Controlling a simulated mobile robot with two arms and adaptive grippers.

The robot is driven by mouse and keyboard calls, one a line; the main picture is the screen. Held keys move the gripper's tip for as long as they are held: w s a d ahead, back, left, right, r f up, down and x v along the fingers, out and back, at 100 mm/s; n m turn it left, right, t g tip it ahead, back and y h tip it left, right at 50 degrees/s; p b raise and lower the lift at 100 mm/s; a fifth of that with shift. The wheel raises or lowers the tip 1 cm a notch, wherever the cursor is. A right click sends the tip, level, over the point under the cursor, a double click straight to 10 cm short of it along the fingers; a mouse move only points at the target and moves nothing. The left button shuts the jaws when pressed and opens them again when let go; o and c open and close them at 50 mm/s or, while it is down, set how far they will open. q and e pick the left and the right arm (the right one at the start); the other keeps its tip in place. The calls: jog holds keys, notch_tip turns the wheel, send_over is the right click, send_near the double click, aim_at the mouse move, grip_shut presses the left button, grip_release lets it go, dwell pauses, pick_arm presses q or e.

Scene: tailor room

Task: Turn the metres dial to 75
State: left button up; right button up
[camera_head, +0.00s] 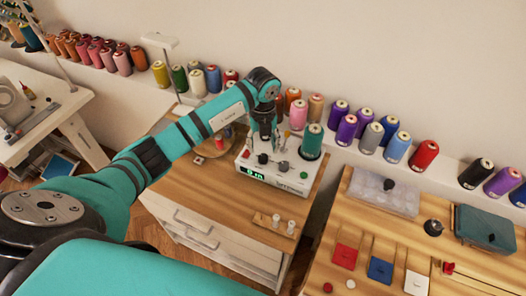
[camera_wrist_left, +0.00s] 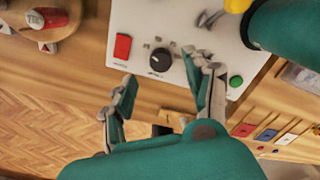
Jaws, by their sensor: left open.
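A white winding machine (camera_head: 272,180) stands on the wooden cabinet top, with a lit green display (camera_head: 251,171) on its front that seems to read 0 m. Its black round dial (camera_wrist_left: 160,60) has a white pointer mark and a printed scale around it, too small to read. My left gripper (camera_head: 264,142) is above the machine, pointing down. In the left wrist view its two fingers (camera_wrist_left: 163,78) are spread apart, one on each side of the dial's lower area, with nothing between them. I cannot tell the height gap. My right gripper is not in view.
A red switch (camera_wrist_left: 123,46) and a green button (camera_wrist_left: 236,81) flank the dial. A large green spool (camera_head: 311,141) stands on the machine's right side. Several thread spools line the ledge behind. A small wooden rack (camera_head: 276,223) sits in front.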

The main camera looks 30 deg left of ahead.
aim_at(263, 156)
pick_arm(q)
jog(key=shift+f+p, duration=0.3)
jog(key=shift+f, duration=2.25)
grip_shut()
